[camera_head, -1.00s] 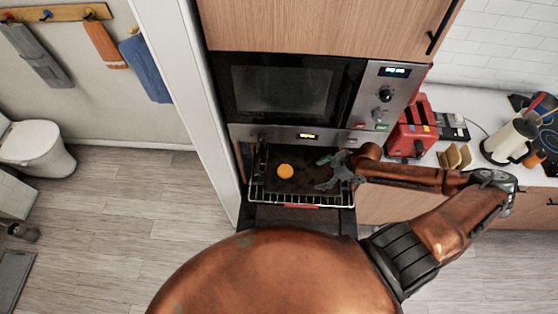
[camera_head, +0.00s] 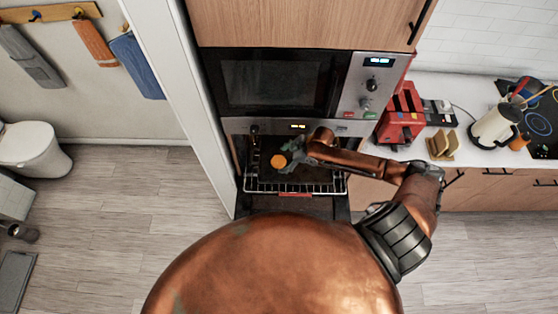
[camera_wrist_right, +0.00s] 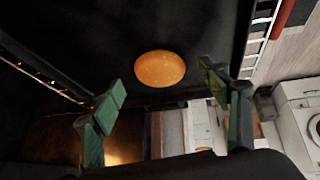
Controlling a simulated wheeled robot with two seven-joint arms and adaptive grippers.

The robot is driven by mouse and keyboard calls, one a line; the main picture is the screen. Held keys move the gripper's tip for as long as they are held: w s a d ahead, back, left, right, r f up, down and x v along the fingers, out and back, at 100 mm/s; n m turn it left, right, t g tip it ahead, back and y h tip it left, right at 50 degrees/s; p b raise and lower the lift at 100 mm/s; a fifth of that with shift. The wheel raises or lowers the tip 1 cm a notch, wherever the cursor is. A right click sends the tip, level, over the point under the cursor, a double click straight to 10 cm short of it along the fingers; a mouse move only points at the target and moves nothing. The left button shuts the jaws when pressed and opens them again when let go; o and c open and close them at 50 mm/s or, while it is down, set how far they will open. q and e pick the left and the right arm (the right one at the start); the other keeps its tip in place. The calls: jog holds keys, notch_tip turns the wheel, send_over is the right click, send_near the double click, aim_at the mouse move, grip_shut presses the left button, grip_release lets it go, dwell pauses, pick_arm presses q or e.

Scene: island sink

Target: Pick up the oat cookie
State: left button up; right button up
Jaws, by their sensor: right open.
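The oat cookie (camera_head: 278,161) is a round orange-brown disc on the dark tray (camera_head: 262,178) in the open oven. In the right wrist view the cookie (camera_wrist_right: 160,68) lies just beyond the gap between my right fingertips. My right gripper (camera_head: 290,158) reaches in from the right, right beside the cookie in the head view. In the right wrist view its green-padded fingers (camera_wrist_right: 162,90) are wide apart with nothing between them. My left gripper is out of view.
The oven rack's wire front (camera_head: 295,188) and side rails border the tray closely. The oven control panel (camera_head: 297,127) is just above. A red toaster (camera_head: 401,118), bread slices (camera_head: 442,145) and a kettle (camera_head: 494,127) stand on the right counter.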

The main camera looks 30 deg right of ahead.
jog(key=shift+w+a+f, duration=0.25)
jog(key=shift+w+f, duration=0.05)
jog(key=shift+f, duration=0.15)
jog(key=shift+a+f, duration=0.1)
jog(key=shift+f, duration=0.3)
jog(key=c, duration=0.5)
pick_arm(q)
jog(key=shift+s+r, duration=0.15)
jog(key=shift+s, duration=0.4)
pick_arm(e)
jog(key=shift+s+f, duration=0.15)
jog(key=shift+s, duration=0.05)
jog(key=c, duration=0.8)
jog(key=shift+o, duration=0.2)
